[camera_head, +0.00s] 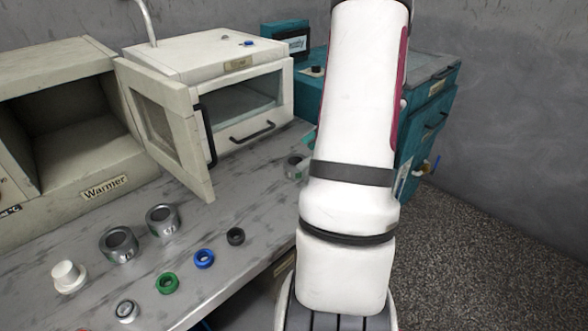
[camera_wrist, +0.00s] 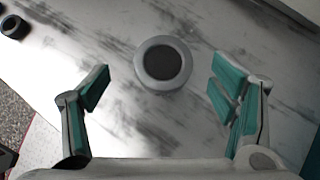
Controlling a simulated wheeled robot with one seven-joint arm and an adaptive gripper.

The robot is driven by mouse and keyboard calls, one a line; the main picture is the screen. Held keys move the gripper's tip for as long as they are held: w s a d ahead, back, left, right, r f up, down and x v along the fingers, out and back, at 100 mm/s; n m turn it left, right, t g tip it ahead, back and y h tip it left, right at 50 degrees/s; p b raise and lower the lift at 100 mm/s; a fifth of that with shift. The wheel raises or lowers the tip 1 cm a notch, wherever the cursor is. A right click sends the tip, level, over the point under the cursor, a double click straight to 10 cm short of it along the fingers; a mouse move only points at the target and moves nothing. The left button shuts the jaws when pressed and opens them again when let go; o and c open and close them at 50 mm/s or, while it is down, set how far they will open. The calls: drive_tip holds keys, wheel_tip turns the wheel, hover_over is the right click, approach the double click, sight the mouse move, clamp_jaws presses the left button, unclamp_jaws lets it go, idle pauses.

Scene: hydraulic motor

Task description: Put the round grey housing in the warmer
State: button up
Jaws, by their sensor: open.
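In the wrist view a round grey housing (camera_wrist: 148,66) with a dark round centre sits on the metal bench between and ahead of my open fingers, apart from both. My gripper (camera_wrist: 160,85) is open and empty with teal pads. Two more silver round parts (camera_head: 118,244) (camera_head: 162,219) stand on the bench at left. The warmer (camera_head: 105,188) is a cream box at far left with its door (camera_head: 165,125) swung open.
A white cabinet (camera_head: 235,66) with a dark window stands behind the warmer door. A teal machine (camera_head: 428,95) is behind my arm. Green (camera_head: 167,273), blue (camera_head: 195,259) and black (camera_head: 235,237) rings and a white cap (camera_head: 68,287) lie along the bench front.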

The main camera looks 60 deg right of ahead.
sight(294, 161)
drive_tip(key=shift+b+x, duration=0.5)
drive_tip(key=shift+x, duration=2.1)
drive_tip(key=shift+d, duration=0.15)
drive_tip(key=c, duration=1.7)
